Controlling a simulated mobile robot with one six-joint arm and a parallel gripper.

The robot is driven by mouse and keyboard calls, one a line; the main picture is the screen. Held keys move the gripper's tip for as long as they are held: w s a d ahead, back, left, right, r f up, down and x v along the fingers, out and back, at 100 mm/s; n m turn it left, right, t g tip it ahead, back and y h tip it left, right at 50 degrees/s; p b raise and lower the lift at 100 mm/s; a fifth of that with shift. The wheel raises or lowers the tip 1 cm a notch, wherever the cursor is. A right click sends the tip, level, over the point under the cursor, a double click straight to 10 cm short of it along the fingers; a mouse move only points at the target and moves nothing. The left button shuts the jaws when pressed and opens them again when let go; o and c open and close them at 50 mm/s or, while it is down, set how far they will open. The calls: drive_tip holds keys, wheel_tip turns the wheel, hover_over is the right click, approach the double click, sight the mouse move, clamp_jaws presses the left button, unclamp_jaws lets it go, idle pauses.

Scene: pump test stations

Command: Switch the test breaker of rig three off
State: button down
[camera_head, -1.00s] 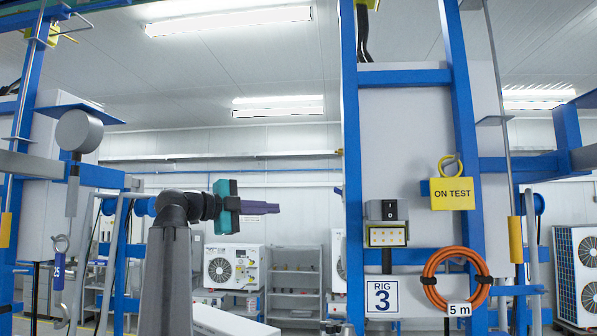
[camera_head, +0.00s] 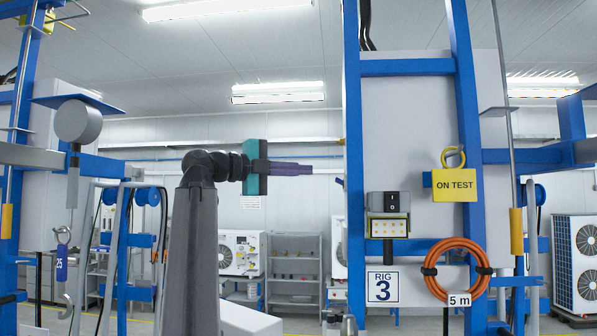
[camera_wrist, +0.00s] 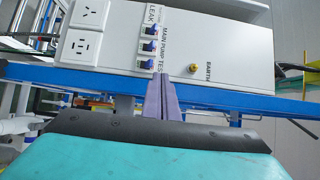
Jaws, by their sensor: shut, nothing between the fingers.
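In the wrist view, a white panel carries a row of three blue-levered breakers, labelled LEAK, MAIN PUMP and TEST. The test breaker (camera_wrist: 147,64) is the lowest in the picture, nearest my fingers. Whether its lever is on or off is too small to tell. My gripper (camera_wrist: 161,77) has its purple fingers shut and empty, tips close to the TEST label; I cannot tell if they touch the panel. In the head view my gripper (camera_head: 311,169) points right, short of the blue post of rig three (camera_head: 352,130). The breaker panel's face is hidden there.
In the wrist view, sockets (camera_wrist: 81,47) and a brass earth stud (camera_wrist: 193,69) flank the breakers.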

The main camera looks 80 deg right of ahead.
drive_tip(key=b+x, duration=0.2)
drive_tip(key=x, duration=0.6)
drive_tip(key=shift+s+d, duration=0.2)
drive_tip(key=shift+d, duration=0.05)
drive_tip(key=shift+f, duration=0.1)
drive_tip(key=shift+w+f+b, duration=0.1)
drive_tip(key=shift+f+b, duration=0.65)
drive_tip(key=shift+b, duration=0.15)
drive_tip(key=shift+f, duration=0.2)
drive_tip(key=shift+w+r, duration=0.1)
drive_tip(key=shift+r, duration=0.05)
idle(0.4)
drive_tip(key=w+a+r+b, duration=0.1)
drive_tip(key=w+b, duration=0.1)
drive_tip(key=w, duration=0.5)
drive_tip(key=shift+w, duration=0.3)
idle(0.6)
drive_tip(key=shift+r, duration=0.1)
idle(0.4)
